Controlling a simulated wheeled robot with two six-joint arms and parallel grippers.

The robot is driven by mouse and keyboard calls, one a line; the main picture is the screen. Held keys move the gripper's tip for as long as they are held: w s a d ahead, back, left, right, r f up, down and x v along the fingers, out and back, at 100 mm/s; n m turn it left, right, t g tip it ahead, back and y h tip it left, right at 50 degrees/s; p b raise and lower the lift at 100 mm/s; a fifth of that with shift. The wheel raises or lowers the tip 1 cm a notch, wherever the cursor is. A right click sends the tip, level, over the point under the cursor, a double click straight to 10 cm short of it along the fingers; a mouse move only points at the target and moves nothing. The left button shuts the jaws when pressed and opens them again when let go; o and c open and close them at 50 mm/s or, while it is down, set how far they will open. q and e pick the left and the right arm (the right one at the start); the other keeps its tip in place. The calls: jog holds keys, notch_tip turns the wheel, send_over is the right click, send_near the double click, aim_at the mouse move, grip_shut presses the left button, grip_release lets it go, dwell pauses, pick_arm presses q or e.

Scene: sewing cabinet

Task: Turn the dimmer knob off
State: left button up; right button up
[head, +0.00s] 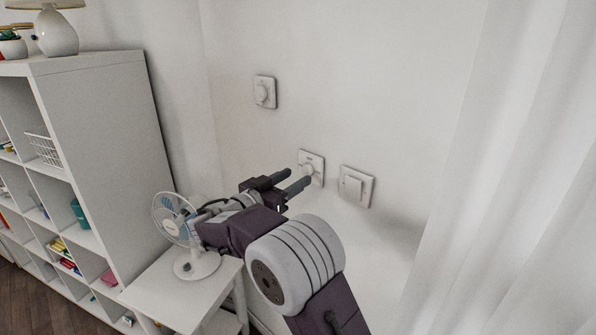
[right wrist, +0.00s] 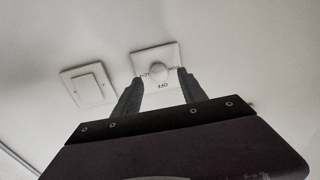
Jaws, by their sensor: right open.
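A white wall plate with a round knob (head: 308,168) is in the middle of the head view. In the right wrist view the same knob (right wrist: 158,70) shows with dark lettering around it, including what looks like "OFF" and "LOW". My right gripper (head: 299,175) is open at this plate. In the right wrist view its two fingers (right wrist: 159,77) lie on either side of the knob. I cannot tell whether they touch it. A finger partly covers the plate in the head view. My left gripper is not in view.
A rocker switch (head: 355,187) is just right of the gripper. A shelf (head: 105,125) is left; a curtain (head: 510,200) hangs right.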

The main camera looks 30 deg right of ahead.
aim_at(306, 171)
jog(key=x, duration=0.2)
jog(key=shift+d+r, duration=0.1)
jog(key=shift+d, duration=0.4)
jog(key=shift+w, duration=0.1)
jog(key=shift+c, duration=0.6)
grip_shut()
